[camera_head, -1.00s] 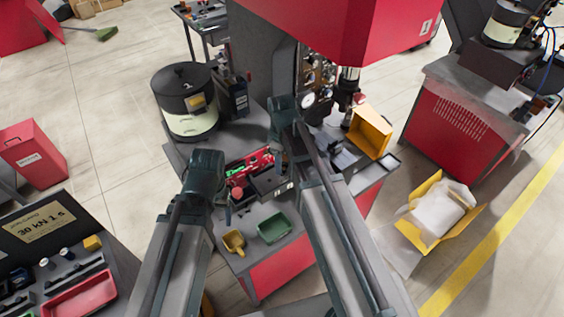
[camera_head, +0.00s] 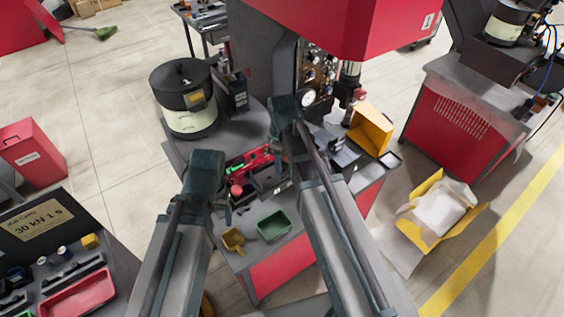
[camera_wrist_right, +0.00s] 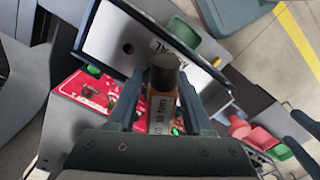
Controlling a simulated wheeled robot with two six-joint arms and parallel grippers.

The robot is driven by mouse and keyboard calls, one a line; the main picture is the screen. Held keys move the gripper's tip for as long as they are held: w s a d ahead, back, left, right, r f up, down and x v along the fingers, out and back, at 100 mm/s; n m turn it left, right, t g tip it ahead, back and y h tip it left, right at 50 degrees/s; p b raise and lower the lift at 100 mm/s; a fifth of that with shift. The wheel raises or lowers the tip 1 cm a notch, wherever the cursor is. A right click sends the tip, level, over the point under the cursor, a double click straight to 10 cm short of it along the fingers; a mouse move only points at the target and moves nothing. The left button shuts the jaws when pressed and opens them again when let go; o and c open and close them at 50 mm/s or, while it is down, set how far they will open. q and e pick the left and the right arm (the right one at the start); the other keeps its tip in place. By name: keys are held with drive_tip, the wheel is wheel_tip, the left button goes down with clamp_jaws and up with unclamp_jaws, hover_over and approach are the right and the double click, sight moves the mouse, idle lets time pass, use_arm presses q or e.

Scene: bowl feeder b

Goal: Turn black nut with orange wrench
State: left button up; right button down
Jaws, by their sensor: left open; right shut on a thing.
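My right gripper (camera_wrist_right: 160,95) is shut on an orange-brown tool (camera_wrist_right: 160,118), which I take to be the orange wrench. The tool has a dark round top and a white label reading 10 mm. A red panel (camera_wrist_right: 85,92) with small dark fittings lies below and to the left of it in the right wrist view. The panel also shows between my arms in the head view (camera_head: 240,169). I cannot make out which fitting is the black nut. My left gripper (camera_head: 229,212) is open over the near left of the work table, left of the panel's front.
A green tray (camera_head: 275,226) and a yellow scoop (camera_head: 233,240) are at the table's near edge. A round black-and-cream feeder (camera_head: 187,98) stands at back left. A red press (camera_head: 350,30) overhangs the back. A yellow bin (camera_head: 371,130) is at right.

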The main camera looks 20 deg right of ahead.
idle(0.4)
drive_tip(key=shift+m, duration=1.2)
drive_tip(key=shift+n, duration=0.6)
drive_tip(key=shift+r, duration=0.1)
drive_tip(key=shift+r+p, duration=2.4)
drive_tip(key=shift+p, duration=0.15)
